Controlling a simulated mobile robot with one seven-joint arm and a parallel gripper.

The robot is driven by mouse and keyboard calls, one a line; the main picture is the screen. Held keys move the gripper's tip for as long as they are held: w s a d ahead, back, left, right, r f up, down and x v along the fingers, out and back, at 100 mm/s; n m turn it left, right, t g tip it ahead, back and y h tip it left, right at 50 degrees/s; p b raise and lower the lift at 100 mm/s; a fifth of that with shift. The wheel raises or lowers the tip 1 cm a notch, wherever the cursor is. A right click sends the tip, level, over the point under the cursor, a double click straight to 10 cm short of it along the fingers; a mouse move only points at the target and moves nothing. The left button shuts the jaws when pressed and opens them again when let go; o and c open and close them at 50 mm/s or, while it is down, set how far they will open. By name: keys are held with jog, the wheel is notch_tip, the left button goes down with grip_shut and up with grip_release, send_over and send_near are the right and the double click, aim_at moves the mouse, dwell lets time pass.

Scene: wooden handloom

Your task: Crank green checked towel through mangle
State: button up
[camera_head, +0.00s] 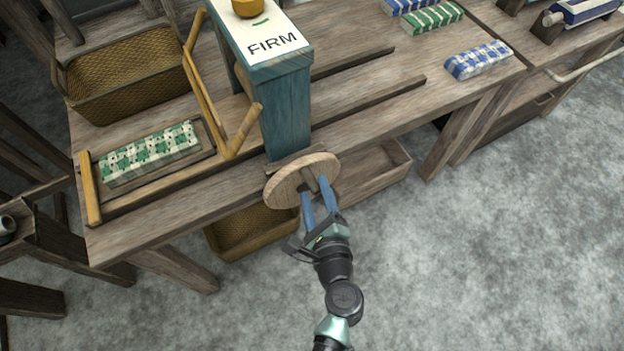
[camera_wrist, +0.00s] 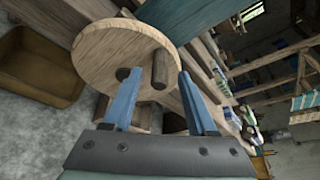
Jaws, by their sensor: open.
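The green checked towel (camera_head: 150,154) lies flat and folded on the wooden feed bed at the left of the mangle. The mangle (camera_head: 287,112) is a teal upright with a white top marked FIRM and a yellow knob. Its round wooden crank disc (camera_head: 286,184) faces me at the front. A short peg handle sticks out of the disc and shows in the wrist view (camera_wrist: 160,68). My gripper (camera_head: 315,187) is open at the disc. In the wrist view the peg appears between the two blue fingertips (camera_wrist: 158,74), with gaps on both sides.
A wicker basket (camera_head: 128,75) stands behind the towel. A blue checked cloth (camera_head: 478,59) and a green-and-white cloth (camera_head: 433,17) lie on the table to the right. An open wooden drawer (camera_head: 375,172) and another basket (camera_head: 250,230) sit below. The floor in front is clear.

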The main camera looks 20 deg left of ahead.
jog(key=shift+x, duration=1.7)
grip_shut()
